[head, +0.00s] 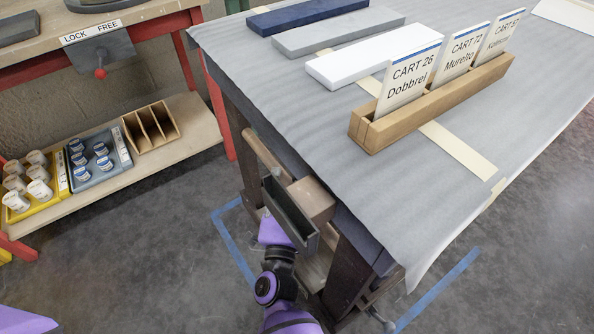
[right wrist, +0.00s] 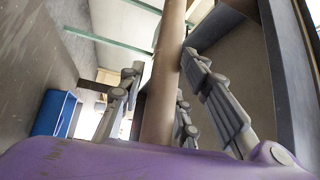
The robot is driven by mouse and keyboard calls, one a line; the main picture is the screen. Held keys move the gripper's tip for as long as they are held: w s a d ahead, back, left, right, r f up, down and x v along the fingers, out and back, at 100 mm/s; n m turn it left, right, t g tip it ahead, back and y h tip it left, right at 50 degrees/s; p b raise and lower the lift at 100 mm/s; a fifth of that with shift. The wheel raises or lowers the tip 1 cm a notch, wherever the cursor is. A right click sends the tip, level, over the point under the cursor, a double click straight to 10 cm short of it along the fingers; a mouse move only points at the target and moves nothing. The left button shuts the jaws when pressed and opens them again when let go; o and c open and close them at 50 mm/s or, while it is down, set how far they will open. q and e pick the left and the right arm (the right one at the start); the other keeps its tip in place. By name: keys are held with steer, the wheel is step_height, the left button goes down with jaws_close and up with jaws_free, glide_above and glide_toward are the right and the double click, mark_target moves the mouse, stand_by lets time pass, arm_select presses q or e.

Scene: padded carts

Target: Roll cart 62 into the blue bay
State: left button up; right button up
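A padded cart (head: 240,65) with a grey cloth top fills the middle and right of the head view. Its cards read "CART 26 Dobbrel" (head: 409,78), "CART 72 Muretto" (head: 460,58) and a third (head: 498,38) too small to read surely. A wooden handle bar (head: 265,155) runs along its near left end. My right gripper (head: 273,232) is at that end, its fingers hidden in the head view. In the right wrist view its open fingers (right wrist: 163,78) lie either side of the bar (right wrist: 160,110), with a gap at the left. My left gripper is out of view.
Blue tape lines (head: 232,240) and (head: 440,288) mark the floor on both sides of the cart's near end. A dark tray (head: 290,212) hangs beside the handle. A red-legged bench (head: 150,15) with a lower shelf (head: 190,130) of bins stands left. Grey floor between is clear.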

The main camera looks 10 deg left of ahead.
steer(key=shift+o, duration=0.9)
steer(key=shift+a+r, duration=0.1)
steer(key=shift+a, duration=0.1)
steer(key=shift+s, duration=0.15)
steer(key=s+d+f, duration=0.1)
steer(key=s, duration=1)
steer(key=shift+s+d+f, duration=0.2)
steer(key=shift+s+d, duration=0.05)
steer(key=shift+s, duration=0.1)
